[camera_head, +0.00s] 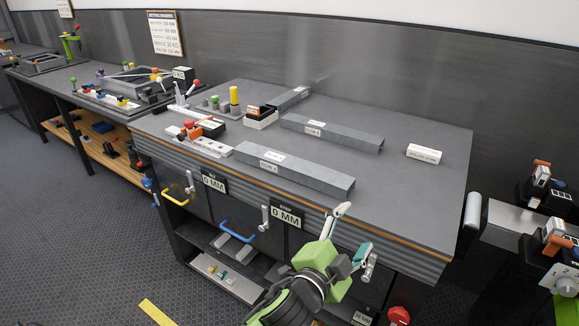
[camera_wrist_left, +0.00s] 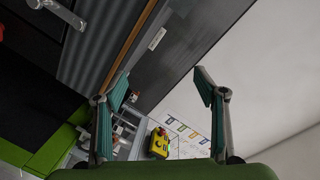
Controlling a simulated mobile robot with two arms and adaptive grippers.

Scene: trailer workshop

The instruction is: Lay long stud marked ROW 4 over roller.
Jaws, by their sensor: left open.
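Long grey studs lie flat on the workbench in the head view. The front stud (camera_head: 310,174) runs along the bench's near edge, another stud (camera_head: 345,137) lies behind it, and a third (camera_head: 290,97) is farther back left. They carry white labels, too small to read surely. A pale roller (camera_head: 472,211) stands at the bench's right end. My left gripper (camera_head: 352,231) is open and empty, in front of the bench edge, apart from the front stud's right end. In the left wrist view its fingers (camera_wrist_left: 163,82) are spread with nothing between. My right gripper is out of view.
The bench top (camera_head: 412,205) is clear toward the right, apart from a white labelled block (camera_head: 424,153). A box and small fixtures crowd its left end. Handles and a 0 MM sign (camera_head: 287,215) are on the front. Machines with orange parts (camera_head: 553,237) stand at right.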

